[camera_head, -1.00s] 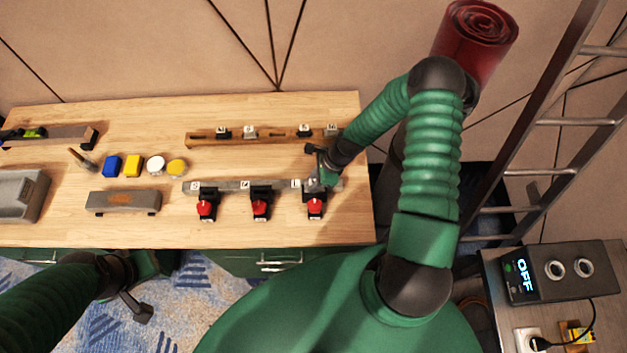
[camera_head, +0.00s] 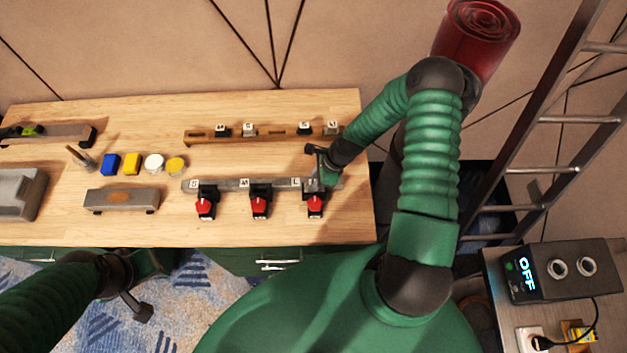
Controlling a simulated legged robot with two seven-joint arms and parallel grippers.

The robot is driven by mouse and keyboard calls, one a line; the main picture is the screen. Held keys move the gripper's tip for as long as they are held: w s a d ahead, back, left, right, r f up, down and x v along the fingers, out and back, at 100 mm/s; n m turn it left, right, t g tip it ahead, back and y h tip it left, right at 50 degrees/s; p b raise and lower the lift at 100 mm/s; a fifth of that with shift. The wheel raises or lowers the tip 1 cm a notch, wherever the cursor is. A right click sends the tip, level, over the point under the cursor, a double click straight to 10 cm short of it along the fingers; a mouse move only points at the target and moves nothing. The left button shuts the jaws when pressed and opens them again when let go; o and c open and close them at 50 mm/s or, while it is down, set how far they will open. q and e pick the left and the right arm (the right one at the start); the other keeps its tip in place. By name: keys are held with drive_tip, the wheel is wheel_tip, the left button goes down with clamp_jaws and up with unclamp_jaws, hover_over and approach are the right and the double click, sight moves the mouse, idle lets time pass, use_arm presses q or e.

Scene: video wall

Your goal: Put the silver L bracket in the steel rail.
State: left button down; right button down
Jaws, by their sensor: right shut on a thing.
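The steel rail (camera_head: 228,184) is a long grey bar lying left to right on the wooden table. Black holders with red knobs and white lettered tags, such as the middle one (camera_head: 260,203), stand along its front. My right gripper (camera_head: 319,168) is over the rail's right end, shut on a small silvery piece that appears to be the silver L bracket (camera_head: 327,178). The gripper hides most of it, so I cannot tell whether it touches the rail. My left gripper (camera_head: 137,300) hangs in front of the table, empty; its jaw opening is unclear.
A wooden rail (camera_head: 270,136) with several lettered blocks lies behind. Blue (camera_head: 110,164) and yellow blocks, round pots, a grey bar (camera_head: 120,200) and a grey tray (camera_head: 20,194) are on the left. A ladder (camera_head: 540,165) and a box reading OFF (camera_head: 560,270) stand right.

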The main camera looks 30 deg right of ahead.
drive_tip(key=shift+f, duration=0.25)
drive_tip(key=c, duration=0.6)
unclamp_jaws()
drive_tip(key=shift+c, duration=0.2)
drive_tip(key=shift+f, duration=0.1)
drive_tip(key=shift+s+a, duration=0.1)
drive_tip(key=shift+s, duration=0.1)
